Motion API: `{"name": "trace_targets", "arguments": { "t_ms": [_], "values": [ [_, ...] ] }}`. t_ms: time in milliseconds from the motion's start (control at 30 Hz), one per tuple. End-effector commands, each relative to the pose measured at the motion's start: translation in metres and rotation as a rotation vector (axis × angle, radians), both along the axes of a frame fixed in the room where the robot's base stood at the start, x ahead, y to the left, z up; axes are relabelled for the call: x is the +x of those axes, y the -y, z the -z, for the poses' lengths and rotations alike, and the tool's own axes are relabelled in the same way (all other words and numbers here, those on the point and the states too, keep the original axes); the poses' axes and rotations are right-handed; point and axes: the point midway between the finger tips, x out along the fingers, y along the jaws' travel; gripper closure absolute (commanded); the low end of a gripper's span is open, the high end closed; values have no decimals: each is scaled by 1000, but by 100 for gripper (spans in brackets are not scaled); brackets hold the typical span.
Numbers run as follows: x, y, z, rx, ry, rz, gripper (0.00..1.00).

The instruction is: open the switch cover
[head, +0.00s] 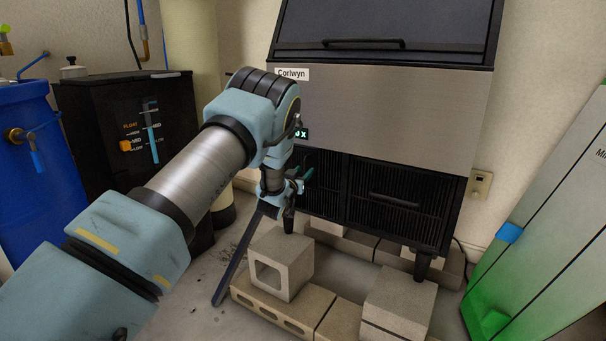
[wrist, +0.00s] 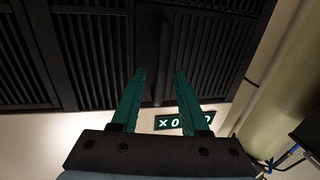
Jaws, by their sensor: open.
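The ice maker (head: 380,110) has a steel front with black louvred panels below. No part is clearly identifiable as the switch cover. A small lit display (head: 301,134) is on its front, partly hidden by my arm; it also shows in the wrist view (wrist: 184,123), partly behind a finger. My gripper (head: 306,180) is in front of the left louvred panel (head: 325,180). In the wrist view, the green fingers of my gripper (wrist: 160,75) are apart, with a dark vertical bar (wrist: 163,45) showing between them. I cannot tell whether they touch anything.
Concrete blocks (head: 282,262) stand on the floor under and before the machine. A black float-control box (head: 125,130) and blue barrel (head: 35,170) are at left. A pale green panel (head: 545,220) is at right. A wall plate (head: 480,184) is beside the machine.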

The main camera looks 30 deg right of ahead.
Motion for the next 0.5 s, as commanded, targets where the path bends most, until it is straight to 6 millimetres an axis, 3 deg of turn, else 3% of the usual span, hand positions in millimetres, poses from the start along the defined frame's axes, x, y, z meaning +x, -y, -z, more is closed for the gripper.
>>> {"name": "trace_targets", "arguments": {
  "t_ms": [167,500],
  "values": [
    [0,0,0,0,0,0,55],
    [0,0,0,0,0,0,94]
  ]
}}
